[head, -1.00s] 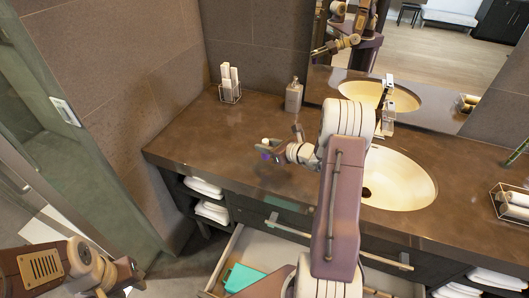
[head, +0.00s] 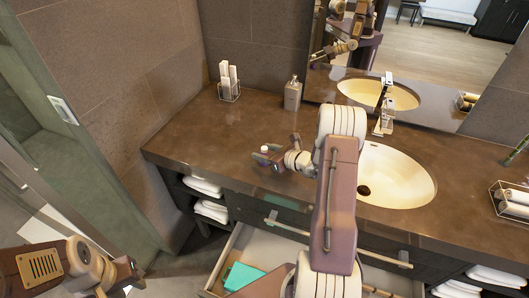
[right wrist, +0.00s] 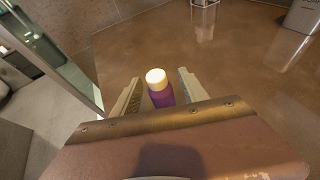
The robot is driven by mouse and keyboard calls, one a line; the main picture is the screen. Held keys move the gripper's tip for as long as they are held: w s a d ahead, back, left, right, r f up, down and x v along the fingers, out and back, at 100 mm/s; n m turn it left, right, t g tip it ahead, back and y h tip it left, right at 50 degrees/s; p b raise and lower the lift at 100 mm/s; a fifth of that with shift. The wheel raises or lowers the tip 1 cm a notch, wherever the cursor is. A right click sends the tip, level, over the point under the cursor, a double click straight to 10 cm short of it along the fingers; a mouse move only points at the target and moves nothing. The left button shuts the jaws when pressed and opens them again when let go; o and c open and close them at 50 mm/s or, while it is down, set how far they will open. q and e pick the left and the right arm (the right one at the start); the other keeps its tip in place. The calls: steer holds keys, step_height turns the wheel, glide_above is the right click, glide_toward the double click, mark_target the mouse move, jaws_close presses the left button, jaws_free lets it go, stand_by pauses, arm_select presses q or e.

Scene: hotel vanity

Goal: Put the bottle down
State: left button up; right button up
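The bottle has a purple body and a white cap. In the right wrist view the bottle (right wrist: 161,92) is upright between the two fingers of my right gripper (right wrist: 160,92), with a narrow gap on each side, so the gripper looks open around it. In the head view my right gripper (head: 266,158) is low over the front left part of the counter (head: 200,135); the bottle's white cap (head: 264,149) shows there, and its body is mostly hidden. Its base is hidden, so contact with the counter cannot be confirmed. My left gripper (head: 128,284) is at the bottom left, its fingers unclear.
The sink (head: 398,180) is right of my right arm. A wire basket (head: 512,202) is at the far right. An open drawer (head: 240,245) is below. The counter's left part is clear.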

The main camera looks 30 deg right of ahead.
steer(key=shift+r, duration=0.25)
steer(key=v, duration=1.2)
steer(key=s+a+f+n+g+y, duration=0.1)
steer(key=s+a+n+g+y, duration=0.1)
steer(key=a+n+g, duration=0.3)
steer(key=s+a+f+n+y, duration=0.1)
steer(key=s+a+n+y, duration=0.15)
steer(key=a, duration=0.55)
steer(key=s+a+n+g+h, duration=0.3)
steer(key=s+n+h, duration=0.1)
steer(key=n, duration=0.8)
steer(key=s+a+f+n+g+h, duration=0.1)
steer(key=s+a+n+g+h, duration=0.2)
steer(key=n, duration=0.9)
steer(key=s+h, duration=0.1)
steer(key=s, duration=0.2)
steer(key=shift+s+f+n+g, duration=0.3)
steer(key=shift+n, duration=0.05)
steer(key=shift+h, duration=0.25)
